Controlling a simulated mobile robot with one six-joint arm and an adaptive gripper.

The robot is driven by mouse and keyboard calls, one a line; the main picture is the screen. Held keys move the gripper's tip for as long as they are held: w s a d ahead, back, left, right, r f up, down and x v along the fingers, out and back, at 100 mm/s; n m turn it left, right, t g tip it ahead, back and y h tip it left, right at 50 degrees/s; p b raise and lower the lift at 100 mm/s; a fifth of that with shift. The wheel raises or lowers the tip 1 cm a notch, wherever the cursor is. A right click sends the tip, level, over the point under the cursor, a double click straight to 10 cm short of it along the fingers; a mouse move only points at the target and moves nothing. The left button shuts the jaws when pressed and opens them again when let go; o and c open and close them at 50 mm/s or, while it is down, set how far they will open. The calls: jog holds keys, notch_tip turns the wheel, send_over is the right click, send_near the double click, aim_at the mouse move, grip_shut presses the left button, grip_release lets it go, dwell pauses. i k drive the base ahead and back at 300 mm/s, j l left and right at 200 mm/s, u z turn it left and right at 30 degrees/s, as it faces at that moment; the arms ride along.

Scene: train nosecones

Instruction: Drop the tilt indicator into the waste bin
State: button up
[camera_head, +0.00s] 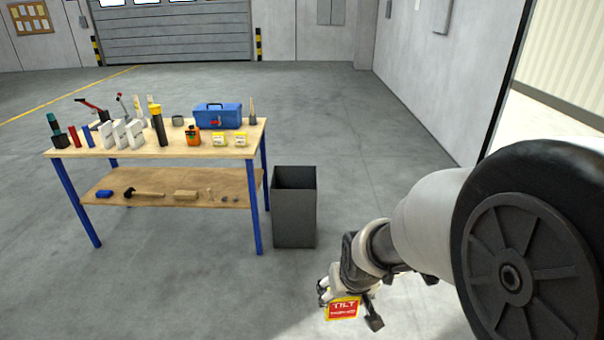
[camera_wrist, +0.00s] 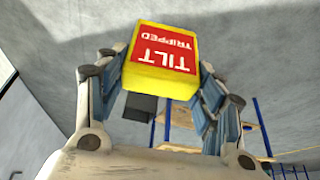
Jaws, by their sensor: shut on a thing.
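The tilt indicator (camera_head: 342,309) is a small yellow block with a red face reading "TILT TRIPPED". My gripper (camera_head: 345,300) is shut on it and holds it in the air, to the right of and nearer than the bin. In the wrist view the tilt indicator (camera_wrist: 165,60) sits between the two fingers of my gripper (camera_wrist: 160,78), its red face toward the camera. The waste bin (camera_head: 294,215) is a tall dark grey, open-topped box on the floor at the right end of the workbench. In the wrist view, a dark bin-like shape (camera_wrist: 138,107) shows below the block, partly hidden.
The workbench (camera_head: 160,152) with blue legs holds a blue toolbox (camera_head: 217,116), bottles, yellow boxes and tools. Its lower shelf (camera_head: 150,200) carries a hammer and small parts. The floor (camera_head: 370,180) right of the bin is clear up to the grey wall.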

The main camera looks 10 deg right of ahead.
aim_at(289, 247)
jog(key=i+u, duration=0.25)
jog(key=i, duration=1.05)
jog(key=i+j, duration=0.1)
jog(key=i, duration=0.8)
jog(key=i+z, duration=0.1)
jog(key=i, duration=0.8)
jog(key=i+j+z, duration=0.15)
jog(key=i+z, duration=0.2)
jog(key=i+j+z, duration=0.3)
jog(key=i, duration=0.2)
jog(key=i+j+z, duration=0.35)
jog(key=i+l, duration=0.05)
